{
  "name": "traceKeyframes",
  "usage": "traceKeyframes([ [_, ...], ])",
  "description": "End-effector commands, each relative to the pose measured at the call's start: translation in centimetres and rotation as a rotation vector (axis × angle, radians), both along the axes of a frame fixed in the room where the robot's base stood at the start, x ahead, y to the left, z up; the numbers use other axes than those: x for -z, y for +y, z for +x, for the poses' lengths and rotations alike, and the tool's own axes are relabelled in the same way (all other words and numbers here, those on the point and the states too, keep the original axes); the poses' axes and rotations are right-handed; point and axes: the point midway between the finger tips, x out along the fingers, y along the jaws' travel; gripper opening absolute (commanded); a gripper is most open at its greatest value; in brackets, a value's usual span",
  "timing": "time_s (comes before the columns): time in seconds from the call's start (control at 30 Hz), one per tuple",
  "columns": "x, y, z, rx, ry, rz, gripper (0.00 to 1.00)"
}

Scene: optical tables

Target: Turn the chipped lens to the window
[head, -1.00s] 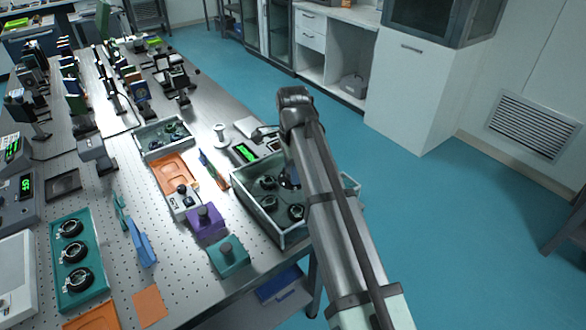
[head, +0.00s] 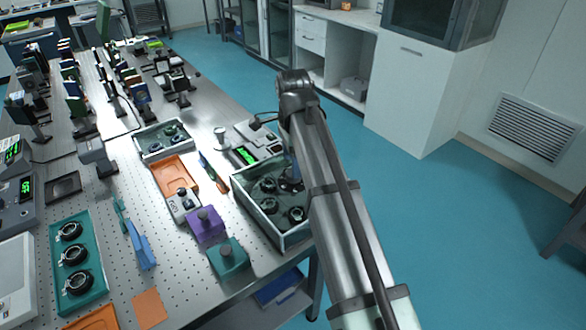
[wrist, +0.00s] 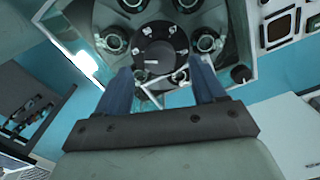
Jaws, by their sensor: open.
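A grey open-topped box (head: 249,208) at the table's right edge holds several round lenses in dark mounts. Two show clearly in the head view, a left one (head: 268,207) and a front one (head: 296,214). I cannot tell which lens is chipped, and no window is clearly identifiable. My gripper (wrist: 162,70) has its two blue fingers apart, over the box. A black round mount (wrist: 152,52) lies ahead of and between the fingertips in the wrist view, with other ring mounts (wrist: 206,42) around it. Contact cannot be told. In the head view my arm hides part of the box.
A second box (head: 150,151) with round parts stands further back. A teal tray (head: 58,245) with three black ring mounts lies at left. Purple (head: 205,225) and teal (head: 228,258) blocks stand left of the near box. Blue floor is clear at right.

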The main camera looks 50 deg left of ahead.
Motion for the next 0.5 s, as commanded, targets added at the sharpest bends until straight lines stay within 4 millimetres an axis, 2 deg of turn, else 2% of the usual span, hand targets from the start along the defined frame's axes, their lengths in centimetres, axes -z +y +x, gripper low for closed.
traceKeyframes([
  [0.03,-1.2,0.1,0.1,0.000,-0.001,0.002,0.69],
  [0.3,-6.1,0.1,0.1,0.000,0.000,0.001,0.69],
  [0.5,-8.5,0.1,0.0,0.000,0.000,0.000,0.69],
])
